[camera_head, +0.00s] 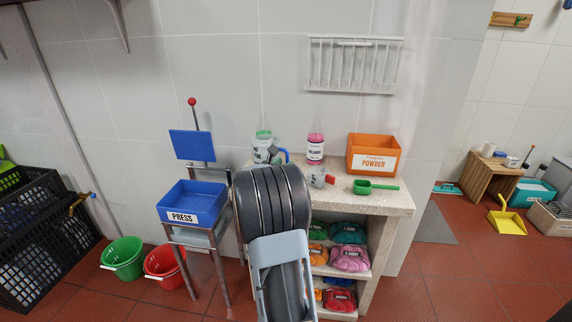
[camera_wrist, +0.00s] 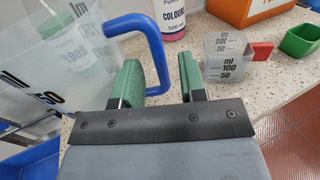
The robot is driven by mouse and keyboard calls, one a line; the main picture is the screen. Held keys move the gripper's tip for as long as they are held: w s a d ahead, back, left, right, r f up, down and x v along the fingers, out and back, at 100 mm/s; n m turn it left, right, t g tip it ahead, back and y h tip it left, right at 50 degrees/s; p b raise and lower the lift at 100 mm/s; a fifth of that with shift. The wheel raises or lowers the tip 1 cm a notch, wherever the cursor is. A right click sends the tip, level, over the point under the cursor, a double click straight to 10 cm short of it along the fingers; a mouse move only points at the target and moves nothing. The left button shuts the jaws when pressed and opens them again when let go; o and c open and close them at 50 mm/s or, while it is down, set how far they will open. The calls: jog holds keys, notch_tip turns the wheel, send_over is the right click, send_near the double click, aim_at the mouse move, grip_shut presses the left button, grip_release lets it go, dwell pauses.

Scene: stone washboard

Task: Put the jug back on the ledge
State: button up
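The jug (camera_wrist: 60,50) is clear with black ml marks and a blue handle (camera_wrist: 155,45). It fills the left of the wrist view. My gripper (camera_wrist: 161,68) has green finger pads spread apart, with the handle's upright part between them and a gap on the right finger's side. In the head view only a bit of the blue handle (camera_head: 285,153) shows; my arm hides most of the jug and the gripper. I cannot tell whether the jug's base rests on the speckled stone ledge (camera_head: 385,203).
A small measuring cup (camera_wrist: 230,60) with a red handle stands just right of my gripper. A pink-labelled bottle (camera_head: 315,149), orange powder box (camera_head: 373,155) and green scoop (camera_head: 375,187) are also on the ledge. The blue press tray (camera_head: 190,191) stands left.

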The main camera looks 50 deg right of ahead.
jog(key=s+a+f+m+y, duration=0.2)
jog(key=s+a+m+y, duration=0.2)
jog(key=a, duration=0.9)
jog(key=s+a+f+m+y, duration=0.2)
jog(key=s+a+m+y, duration=0.3)
jog(key=a, duration=0.9)
jog(key=s+a+f+m+y, duration=0.2)
jog(key=s+a+m+y, duration=0.2)
jog(key=a+m+y, duration=0.4)
jog(key=a+m, duration=0.2)
jog(key=a, duration=0.3)
jog(key=shift+s+a+f+m+y, duration=0.2)
jog(key=shift+s+m+y, duration=0.05)
jog(key=shift+m+y, duration=0.15)
jog(key=shift+p, duration=0.3)
jog(key=w+p+v, duration=0.2)
jog(key=p+v, duration=0.7)
jog(key=w+r+p+v, duration=0.1)
jog(key=w+p+v, duration=0.1)
jog(key=p+v, duration=0.7)
jog(key=shift+a+r+t+p, duration=0.25)
jog(key=shift+r+t+p, duration=0.15)
jog(key=shift+r, duration=0.35)
jog(key=shift+w, duration=0.15)
